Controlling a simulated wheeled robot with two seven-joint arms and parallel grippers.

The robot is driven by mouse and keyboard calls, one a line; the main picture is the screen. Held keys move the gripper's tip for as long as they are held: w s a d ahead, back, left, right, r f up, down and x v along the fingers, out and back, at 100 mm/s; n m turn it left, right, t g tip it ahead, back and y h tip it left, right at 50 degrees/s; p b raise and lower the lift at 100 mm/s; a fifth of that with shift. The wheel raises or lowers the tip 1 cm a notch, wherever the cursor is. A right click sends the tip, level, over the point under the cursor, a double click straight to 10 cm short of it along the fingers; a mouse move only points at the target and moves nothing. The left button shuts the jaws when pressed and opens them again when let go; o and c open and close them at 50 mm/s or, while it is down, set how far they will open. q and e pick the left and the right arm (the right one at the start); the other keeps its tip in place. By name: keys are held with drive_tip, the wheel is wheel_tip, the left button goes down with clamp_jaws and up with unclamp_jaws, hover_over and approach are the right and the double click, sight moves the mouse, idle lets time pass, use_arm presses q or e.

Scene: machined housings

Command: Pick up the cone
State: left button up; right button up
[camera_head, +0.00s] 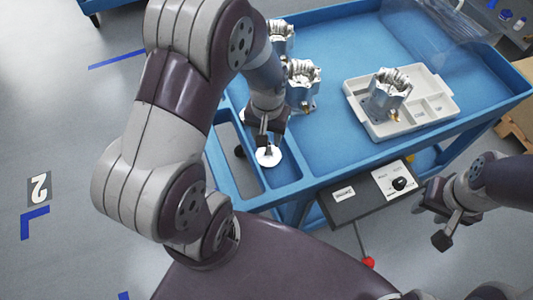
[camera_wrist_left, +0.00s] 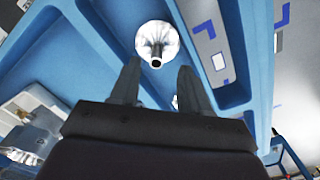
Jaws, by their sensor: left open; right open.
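The cone (camera_head: 268,157) is a white round piece with a small dark tip. It stands in the narrow front compartment of the blue cart. In the left wrist view the cone (camera_wrist_left: 157,37) shows from above, just beyond the fingertips. My left gripper (camera_head: 270,140) is right over it and hides part of it in the head view. In the left wrist view the left gripper (camera_wrist_left: 160,72) is open with nothing between its fingers. My right gripper (camera_head: 432,222) is open and empty, off the cart's right front side.
Metal housings (camera_head: 303,84) stand on the blue cart (camera_head: 330,145). Another housing (camera_head: 388,92) sits in a white divided tray (camera_head: 425,118) on the right. Raised compartment walls border the cone. A control box (camera_head: 368,193) hangs on the cart's front.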

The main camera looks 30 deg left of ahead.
sight(268, 149)
use_arm(q)
drive_tip(key=f, duration=0.5)
drive_tip(key=shift+d+f, duration=0.25)
drive_tip(key=shift+d, duration=0.1)
drive_tip(key=shift+s+a+f, duration=0.15)
drive_tip(key=shift+f, duration=0.25)
drive_tip(key=shift+c, duration=1.2)
clamp_jaws()
drive_tip(key=shift+r, duration=0.1)
